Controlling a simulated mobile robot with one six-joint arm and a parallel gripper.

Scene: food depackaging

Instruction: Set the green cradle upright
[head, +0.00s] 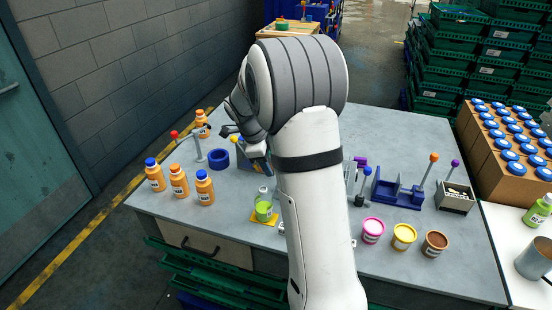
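I cannot make out a green cradle for certain. A small light-green object (263,210) stands on a yellow pad (264,218) near the table's front edge, with a pale, bottle-like top above it. I cannot tell whether it is the cradle or a bottle. My gripper (226,131) is over the back left of the table, its dark fingers pointing left towards an orange bottle (202,122). It is small and partly hidden by my wrist, so its opening is unclear. My arm covers the middle of the table.
Pink, yellow and brown jars (404,236) stand front right, before a blue fixture (398,194). The table's back right is clear.

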